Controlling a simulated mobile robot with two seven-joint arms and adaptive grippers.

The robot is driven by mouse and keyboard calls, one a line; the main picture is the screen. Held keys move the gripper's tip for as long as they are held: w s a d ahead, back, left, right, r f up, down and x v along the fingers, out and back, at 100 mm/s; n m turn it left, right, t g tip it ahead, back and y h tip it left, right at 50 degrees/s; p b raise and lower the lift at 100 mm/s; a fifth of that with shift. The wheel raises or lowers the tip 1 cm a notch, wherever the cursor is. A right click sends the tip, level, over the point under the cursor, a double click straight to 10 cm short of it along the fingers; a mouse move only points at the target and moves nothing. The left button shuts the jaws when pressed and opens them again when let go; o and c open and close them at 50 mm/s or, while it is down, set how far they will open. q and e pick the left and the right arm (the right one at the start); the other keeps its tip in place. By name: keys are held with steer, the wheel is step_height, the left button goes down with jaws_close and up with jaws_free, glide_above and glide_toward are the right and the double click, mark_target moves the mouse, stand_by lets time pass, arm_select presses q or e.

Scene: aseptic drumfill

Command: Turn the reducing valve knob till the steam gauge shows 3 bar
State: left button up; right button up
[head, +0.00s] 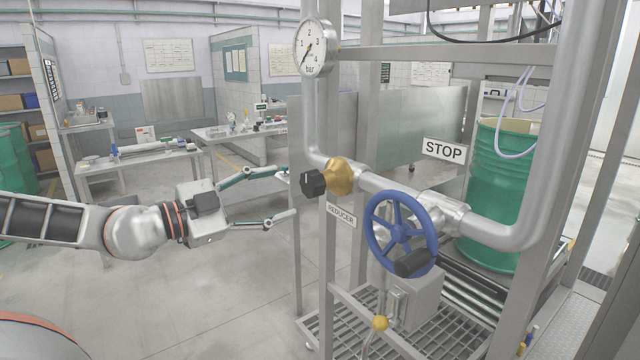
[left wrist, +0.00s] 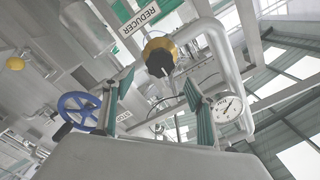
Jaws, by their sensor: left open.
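The black reducing valve knob (head: 313,183) sits on a brass valve body (head: 341,176) on the pipe, above the REDUCER label (head: 341,216). The steam gauge (head: 315,47) stands above it; its needle points to the lower left, at the low end of the scale. My left gripper (head: 287,191) is open and empty, its fingertips a little left of the knob and apart from it. In the left wrist view the knob (left wrist: 160,63) shows beyond the gap between my fingertips (left wrist: 157,82), and the gauge (left wrist: 228,108) is to the right. My right gripper is out of view.
A blue handwheel (head: 401,232) is right of and below the knob. Steel frame posts (head: 326,265) stand close to the valve. A STOP sign (head: 444,150) and a green drum (head: 497,190) are farther right. Open floor (head: 200,300) lies left of the frame.

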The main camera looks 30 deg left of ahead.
mark_target(307, 185)
arm_select(q)
steer(key=shift+p+x, duration=0.6)
steer(key=shift+x, duration=1.55)
steer(key=shift+w+d+f, duration=0.1)
steer(key=shift+w+d, duration=0.1)
steer(key=shift+w, duration=0.2)
steer(key=shift+b+x, duration=0.55)
steer(key=shift+x, duration=0.25)
steer(key=shift+w+d+b, duration=0.15)
steer(key=shift+w+b, duration=0.15)
steer(key=shift+w, duration=0.05)
steer(key=c, duration=1.1)
